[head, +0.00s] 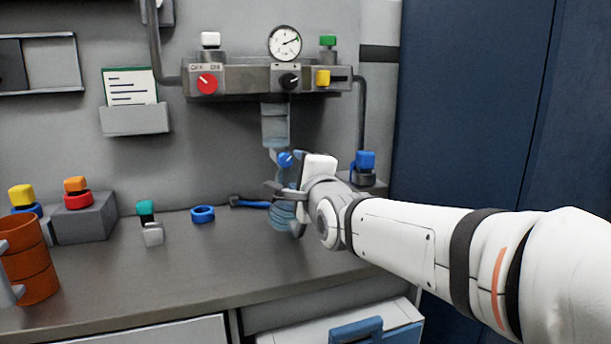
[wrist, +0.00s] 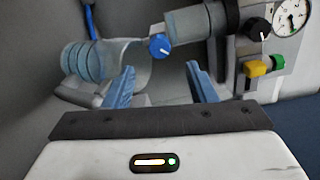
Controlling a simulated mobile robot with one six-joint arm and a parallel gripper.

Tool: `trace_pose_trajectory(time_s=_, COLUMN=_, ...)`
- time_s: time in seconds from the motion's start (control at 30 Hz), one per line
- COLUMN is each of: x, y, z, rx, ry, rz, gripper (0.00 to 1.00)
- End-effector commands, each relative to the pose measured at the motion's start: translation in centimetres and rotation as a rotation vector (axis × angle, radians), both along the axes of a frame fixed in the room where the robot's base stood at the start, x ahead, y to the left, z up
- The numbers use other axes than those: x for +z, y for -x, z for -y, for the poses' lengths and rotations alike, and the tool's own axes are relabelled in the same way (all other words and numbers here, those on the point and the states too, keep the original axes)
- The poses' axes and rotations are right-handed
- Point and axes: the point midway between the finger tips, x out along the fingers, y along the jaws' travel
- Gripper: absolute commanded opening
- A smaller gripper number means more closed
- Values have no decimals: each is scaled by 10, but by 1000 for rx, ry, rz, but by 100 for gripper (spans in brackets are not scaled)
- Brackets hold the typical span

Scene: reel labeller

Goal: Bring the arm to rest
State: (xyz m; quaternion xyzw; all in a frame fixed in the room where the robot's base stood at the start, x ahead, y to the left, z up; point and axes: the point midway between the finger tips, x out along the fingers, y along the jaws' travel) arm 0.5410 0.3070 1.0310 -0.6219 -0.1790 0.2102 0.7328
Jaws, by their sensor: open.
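My gripper (head: 283,188) is at the end of my white arm, which reaches in from the right over the bench in the head view. In the wrist view my gripper's blue fingers (wrist: 162,88) stand apart with nothing held between them. A blue knob (wrist: 159,46) on the clear filter hanging from the panel shows just beyond the fingers. The ribbed blue piece (head: 282,214) stands below it, partly hidden by my gripper in the head view. I cannot tell whether the fingers touch anything.
A control panel (head: 235,80) with a red dial (head: 207,83) and a gauge (head: 285,43) is on the wall above. A blue ring (head: 203,214) lies on the bench (head: 190,265). An orange cup (head: 28,260) stands at left.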

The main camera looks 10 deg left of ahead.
Motion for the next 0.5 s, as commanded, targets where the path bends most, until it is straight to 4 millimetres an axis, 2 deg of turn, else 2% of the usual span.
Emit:
trace_pose_trajectory(time_s=0.13, x=3, y=0, z=5, rx=-7, ry=33, rz=-3, gripper=51)
trace_pose_trajectory(time_s=0.23, x=8, y=0, z=25, rx=-30, ry=144, rz=-17, gripper=51)
trace_pose_trajectory(time_s=0.37, x=8, y=6, z=72, rx=-59, ry=410, rz=-63, gripper=51)
trace_pose_trajectory(time_s=0.5, x=1, y=26, z=131, rx=-37, ry=732, rz=-143, gripper=51)
